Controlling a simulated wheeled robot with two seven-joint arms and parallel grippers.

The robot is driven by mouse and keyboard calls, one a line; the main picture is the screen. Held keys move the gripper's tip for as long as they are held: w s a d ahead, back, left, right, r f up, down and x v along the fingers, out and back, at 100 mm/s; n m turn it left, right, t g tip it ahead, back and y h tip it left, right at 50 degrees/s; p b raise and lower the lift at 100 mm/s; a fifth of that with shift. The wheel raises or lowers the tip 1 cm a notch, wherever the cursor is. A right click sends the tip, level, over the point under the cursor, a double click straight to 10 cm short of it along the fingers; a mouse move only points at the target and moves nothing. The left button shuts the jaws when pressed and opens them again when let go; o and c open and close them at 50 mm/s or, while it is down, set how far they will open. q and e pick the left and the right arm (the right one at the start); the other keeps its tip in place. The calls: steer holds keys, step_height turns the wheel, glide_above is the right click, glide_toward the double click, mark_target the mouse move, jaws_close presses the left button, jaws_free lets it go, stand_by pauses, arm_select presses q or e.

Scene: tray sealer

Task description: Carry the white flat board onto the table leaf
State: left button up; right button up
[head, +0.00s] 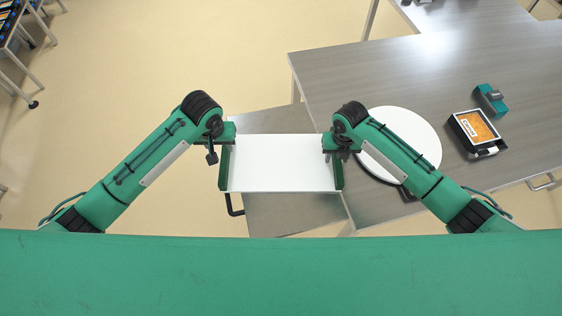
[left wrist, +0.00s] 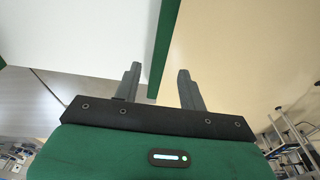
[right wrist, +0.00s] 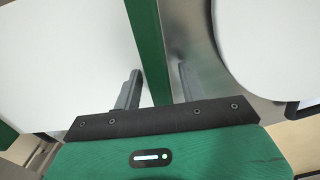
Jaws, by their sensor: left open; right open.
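The white flat board (head: 280,165) has green rims at its left and right ends and lies level over a grey metal surface (head: 290,215). My left gripper (head: 226,146) is at the board's left end. In the left wrist view its open fingers (left wrist: 160,70) stand either side of the green rim (left wrist: 166,40), apart from it. My right gripper (head: 334,150) is at the right end. In the right wrist view its open fingers (right wrist: 160,70) straddle the other green rim (right wrist: 147,45). I cannot tell for certain which surface is the table leaf.
A grey table (head: 400,75) fills the right. A round white disc (head: 410,135) lies close to my right arm. An orange-and-black box (head: 474,130) and a green device (head: 490,99) stand further right. A black handle (head: 232,206) is below the board's left end.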

steer(key=shift+r, duration=0.1)
arm_select(q)
steer(key=r, duration=0.4)
steer(key=shift+s, duration=0.3)
arm_select(e)
step_height(320, 180, up, 12)
stand_by(0.4)
